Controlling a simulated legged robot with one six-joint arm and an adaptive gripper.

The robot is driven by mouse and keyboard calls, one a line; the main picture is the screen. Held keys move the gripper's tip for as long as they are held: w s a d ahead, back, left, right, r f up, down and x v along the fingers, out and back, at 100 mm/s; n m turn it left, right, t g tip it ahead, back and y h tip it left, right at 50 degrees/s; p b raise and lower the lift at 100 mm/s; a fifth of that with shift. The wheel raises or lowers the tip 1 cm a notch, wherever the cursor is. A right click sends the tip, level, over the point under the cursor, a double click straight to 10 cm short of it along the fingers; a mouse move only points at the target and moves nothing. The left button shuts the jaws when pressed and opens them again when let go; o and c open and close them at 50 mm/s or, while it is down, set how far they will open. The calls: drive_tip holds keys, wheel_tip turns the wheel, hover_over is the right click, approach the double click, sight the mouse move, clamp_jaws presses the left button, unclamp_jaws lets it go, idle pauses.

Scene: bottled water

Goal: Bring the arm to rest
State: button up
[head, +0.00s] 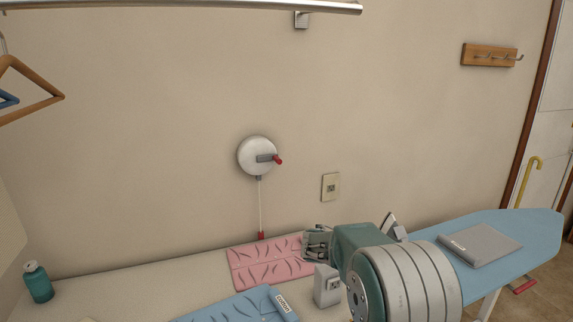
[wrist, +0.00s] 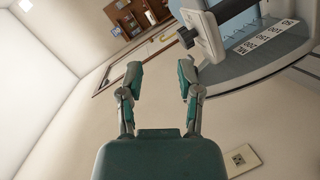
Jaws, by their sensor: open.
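My gripper (wrist: 160,80) is open in the wrist view, with its two fingers apart and nothing between them. In the head view my gripper (head: 318,243) is at the lower middle, in front of the wall and above the right end of the pink folded cloth (head: 262,265). Its fingers are small there and partly hidden by my wrist.
A blue folded cloth (head: 240,305) lies in front of the pink one. A blue ironing board (head: 535,225) with a grey folded cloth (head: 480,244) is at the right. A white round reel (head: 257,156) hangs on the wall. A metal rail (head: 180,5) and a hanger (head: 35,92) are above left.

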drive_tip(key=s+a+r+n+y, duration=0.1)
drive_tip(key=s+r+y, duration=0.25)
drive_tip(key=s, duration=0.55)
drive_tip(key=s+a+r+y, duration=0.15)
drive_tip(key=s+y, duration=0.25)
drive_tip(key=s, duration=0.5)
drive_tip(key=s+a+n+t+y, duration=0.1)
drive_tip(key=s+a+y, duration=0.2)
drive_tip(key=s, duration=0.5)
drive_tip(key=s+a+f+n+t+y, duration=0.1)
drive_tip(key=s+a+t+y, duration=0.1)
drive_tip(key=s+a+y, duration=0.2)
drive_tip(key=shift+s+a, duration=0.7)
drive_tip(key=shift+s, duration=1.2)
